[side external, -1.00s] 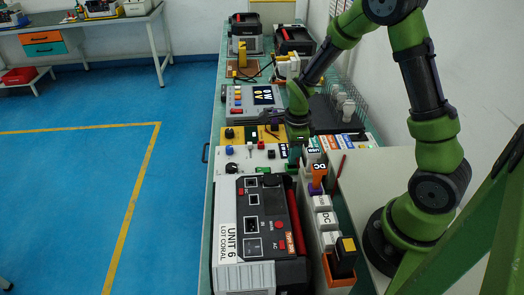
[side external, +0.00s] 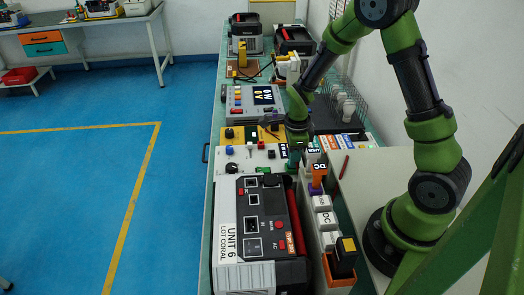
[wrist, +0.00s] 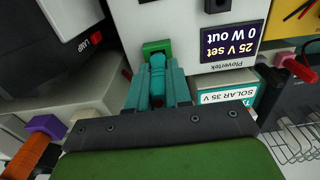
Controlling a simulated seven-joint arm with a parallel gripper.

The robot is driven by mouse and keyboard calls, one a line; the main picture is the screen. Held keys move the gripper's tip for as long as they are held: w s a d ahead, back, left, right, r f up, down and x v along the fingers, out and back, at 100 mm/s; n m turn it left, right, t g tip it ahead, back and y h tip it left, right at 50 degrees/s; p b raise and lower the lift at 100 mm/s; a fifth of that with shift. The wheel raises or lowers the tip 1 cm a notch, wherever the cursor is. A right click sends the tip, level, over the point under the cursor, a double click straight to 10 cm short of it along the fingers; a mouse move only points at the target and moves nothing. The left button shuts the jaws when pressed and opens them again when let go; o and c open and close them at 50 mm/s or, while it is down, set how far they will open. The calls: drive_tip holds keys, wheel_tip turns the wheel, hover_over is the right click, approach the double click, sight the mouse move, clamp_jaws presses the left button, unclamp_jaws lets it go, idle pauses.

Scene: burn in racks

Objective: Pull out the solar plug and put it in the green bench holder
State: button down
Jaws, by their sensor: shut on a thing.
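My gripper (wrist: 157,92) has teal fingers and is shut on a teal plug (wrist: 157,66) in the wrist view. The plug's far end is at a green block (wrist: 156,47) on the front of a white Plovertek unit (wrist: 185,25). I cannot tell whether the plug is inside the block or just touching it. A teal "SOLAR 35 V" label (wrist: 222,92) is right of the fingers. In the side external view my gripper (side external: 294,158) is low over the bench, behind the Unit 6 box (side external: 262,225); the plug is too small to make out there.
An orange and purple DC plug (side external: 318,178) stands right of the Unit 6 box, with white blocks (side external: 325,220) in front of it. A red connector (wrist: 296,66) is at the wrist view's right, above a wire rack (wrist: 295,140). A dark box (wrist: 50,40) is at upper left.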

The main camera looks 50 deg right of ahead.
drive_tip(key=shift+f, duration=0.45)
drive_tip(key=c, duration=1)
unclamp_jaws()
drive_tip(key=shift+o, duration=0.2)
wheel_tip(320, 180, up, 17)
drive_tip(key=s+a+r+n+t+y, duration=0.2)
drive_tip(key=s+a+r+n+t, duration=0.5)
drive_tip(key=n, duration=1.6)
drive_tip(key=s+a+r, duration=0.2)
drive_tip(key=s+a, duration=0.1)
drive_tip(key=s, duration=0.1)
drive_tip(key=shift+s+a+r, duration=0.15)
drive_tip(key=shift+a+r, duration=0.1)
drive_tip(key=shift+a, duration=0.15)
